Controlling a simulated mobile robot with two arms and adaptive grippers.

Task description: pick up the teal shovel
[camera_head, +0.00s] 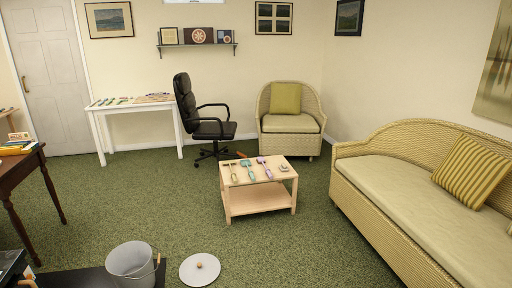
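A teal shovel (247,167) lies on top of a low pale wooden table (260,203) in the middle of the room. It lies between a yellowish-green tool (232,172) on its left and a purple tool (265,166) on its right. A small greyish item (284,167) lies near the table's right edge. Nothing covers the shovel. Neither of my grippers shows in the head view.
A grey bucket (131,265) and a round white lid (200,269) are at the front left. A wicker sofa (395,205) stands at the right, a black office chair (205,128) and wicker armchair (290,124) behind. Green carpet (300,250) is free before the low table.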

